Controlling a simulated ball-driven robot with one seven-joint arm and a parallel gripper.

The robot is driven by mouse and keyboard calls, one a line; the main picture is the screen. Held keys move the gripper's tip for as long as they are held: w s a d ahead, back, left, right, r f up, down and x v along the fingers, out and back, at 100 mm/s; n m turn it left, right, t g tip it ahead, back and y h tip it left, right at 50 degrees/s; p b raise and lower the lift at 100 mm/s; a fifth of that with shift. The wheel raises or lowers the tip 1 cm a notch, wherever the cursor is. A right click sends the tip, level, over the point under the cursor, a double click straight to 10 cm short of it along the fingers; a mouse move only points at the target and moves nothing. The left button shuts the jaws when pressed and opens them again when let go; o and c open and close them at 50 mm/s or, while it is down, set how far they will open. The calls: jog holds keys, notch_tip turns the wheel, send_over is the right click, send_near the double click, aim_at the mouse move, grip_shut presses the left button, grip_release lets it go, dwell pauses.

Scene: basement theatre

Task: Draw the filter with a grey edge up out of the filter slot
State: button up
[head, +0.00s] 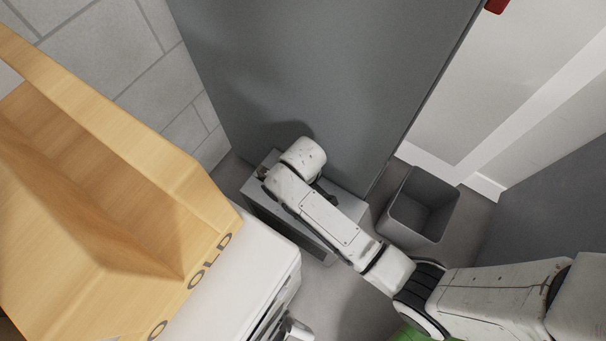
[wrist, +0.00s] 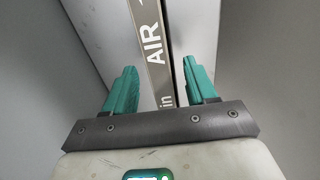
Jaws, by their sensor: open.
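The filter's grey edge (wrist: 155,52) shows in the wrist view as a narrow strip with the white letters "AIR" and an arrow mark. It runs down the picture between my fingers. My gripper (wrist: 160,84) is open, with one teal finger on each side of the strip. I see a gap on both sides and no clear contact. Pale panels flank the strip, with a dark line just right of it. In the head view a low grey metal housing (head: 345,200) stands below my arm. My arm covers part of it, and my fingers and the filter are hidden there.
A tall grey cabinet (head: 320,70) rises behind the housing. An open grey bin (head: 397,223) stands to the right. A block wall (head: 110,60) is at upper left.

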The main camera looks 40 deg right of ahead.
jog(key=shift+f, duration=1.05)
jog(key=shift+c, duration=0.4)
grip_shut()
jog(key=shift+c, duration=2.1)
grip_release()
grip_shut()
jog(key=shift+r, duration=0.1)
